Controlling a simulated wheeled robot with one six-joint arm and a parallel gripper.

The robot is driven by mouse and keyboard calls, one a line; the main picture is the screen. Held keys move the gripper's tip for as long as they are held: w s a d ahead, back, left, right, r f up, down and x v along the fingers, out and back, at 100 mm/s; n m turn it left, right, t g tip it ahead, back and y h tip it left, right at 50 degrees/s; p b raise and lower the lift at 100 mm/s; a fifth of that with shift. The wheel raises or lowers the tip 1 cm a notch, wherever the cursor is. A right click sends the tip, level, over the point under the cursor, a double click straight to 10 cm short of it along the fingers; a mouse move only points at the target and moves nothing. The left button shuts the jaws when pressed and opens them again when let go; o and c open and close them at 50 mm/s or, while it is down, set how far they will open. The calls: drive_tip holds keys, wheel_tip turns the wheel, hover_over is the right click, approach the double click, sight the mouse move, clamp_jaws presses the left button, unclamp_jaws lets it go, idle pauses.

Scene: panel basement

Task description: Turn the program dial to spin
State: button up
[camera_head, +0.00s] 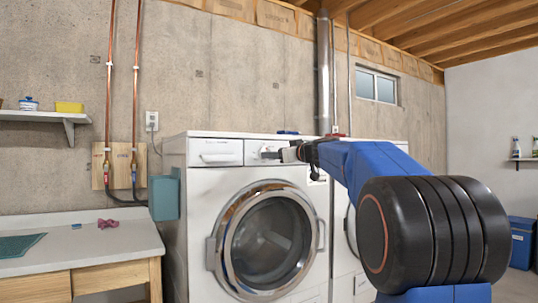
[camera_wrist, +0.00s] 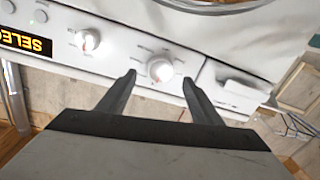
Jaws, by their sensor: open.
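The front-loading washer (camera_head: 262,180) stands against the wall, with its control panel (camera_wrist: 122,58) along the top front. My gripper (camera_wrist: 160,80) is open in front of this panel. Its two dark fingertips lie to either side of a round white dial (camera_wrist: 161,69) with small printed labels around it. The fingers look apart from the dial; I cannot tell how deep they reach. The labels and the dial's setting are too small to read. A second round dial (camera_wrist: 88,40) is to the left in the wrist view. In the head view my gripper (camera_head: 278,154) hides part of the panel.
A lit display (camera_wrist: 25,41) with orange letters is upside down at the left of the wrist view. The detergent drawer (camera_head: 216,153) is shut. The round door (camera_head: 268,240) is closed. A workbench (camera_head: 75,240) stands left, and a second white machine (camera_head: 345,240) stands right.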

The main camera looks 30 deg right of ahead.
drive_tip(key=shift+w+a, duration=0.15)
drive_tip(key=shift+w, duration=1.05)
drive_tip(key=shift+w+a, duration=0.15)
drive_tip(key=shift+w, duration=1.05)
drive_tip(key=shift+c, duration=0.6)
drive_tip(key=c, duration=0.9)
